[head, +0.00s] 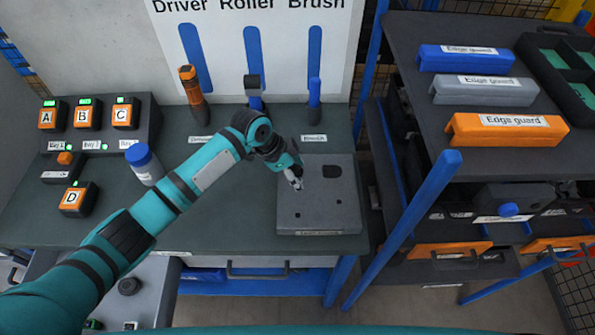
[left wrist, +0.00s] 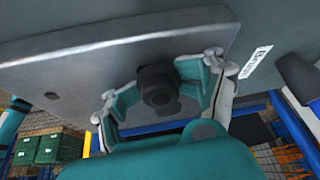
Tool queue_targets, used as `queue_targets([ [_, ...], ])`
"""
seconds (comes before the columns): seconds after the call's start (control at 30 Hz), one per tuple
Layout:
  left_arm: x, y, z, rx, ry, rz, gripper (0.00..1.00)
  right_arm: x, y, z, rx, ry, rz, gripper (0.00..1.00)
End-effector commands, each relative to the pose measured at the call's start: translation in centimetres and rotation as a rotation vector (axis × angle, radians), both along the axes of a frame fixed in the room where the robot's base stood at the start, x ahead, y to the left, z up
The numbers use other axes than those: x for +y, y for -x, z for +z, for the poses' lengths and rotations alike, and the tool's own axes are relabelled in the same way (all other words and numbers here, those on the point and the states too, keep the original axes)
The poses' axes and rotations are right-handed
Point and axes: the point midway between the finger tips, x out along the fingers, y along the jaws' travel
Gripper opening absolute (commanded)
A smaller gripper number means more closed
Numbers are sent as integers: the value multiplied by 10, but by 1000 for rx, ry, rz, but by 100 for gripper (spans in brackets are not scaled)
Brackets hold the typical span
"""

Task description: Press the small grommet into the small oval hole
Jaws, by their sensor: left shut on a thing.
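My left gripper (head: 296,182) is over the grey plate (head: 318,225) on the bench. In the left wrist view, its two teal fingers (left wrist: 160,92) are shut on a black round grommet (left wrist: 157,80). The grommet is close to the plate's face; I cannot tell whether it touches it or sits in a hole. In the head view the gripper hides the grommet and the plate under it. My right gripper is not in view.
A driver (head: 190,88), a roller and a brush stand along the back of the bench. A blue-capped bottle (head: 144,165) and orange boxes marked A, B, C and D stand left. A blue post (head: 405,225) and a rack of edge guards (head: 507,128) stand right.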

Motion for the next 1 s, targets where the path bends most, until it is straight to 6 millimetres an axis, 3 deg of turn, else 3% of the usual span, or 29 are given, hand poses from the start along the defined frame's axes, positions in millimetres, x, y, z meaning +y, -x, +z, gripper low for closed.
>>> queue_targets([
  [0.03, 11, 13, -23, 48, -37, 4, 0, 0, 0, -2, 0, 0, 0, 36],
  [0.07, 11, 13, -23, 48, -37, 4, 49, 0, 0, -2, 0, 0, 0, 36],
  [0.43, 11, 13, -23, 47, -38, 4, 98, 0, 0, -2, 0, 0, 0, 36],
  [0.8, 12, 13, -21, 45, -40, 4, 99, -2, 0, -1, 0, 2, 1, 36],
  [1.0, 21, 14, 5, 36, -36, 3, 99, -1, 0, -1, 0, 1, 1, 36],
])
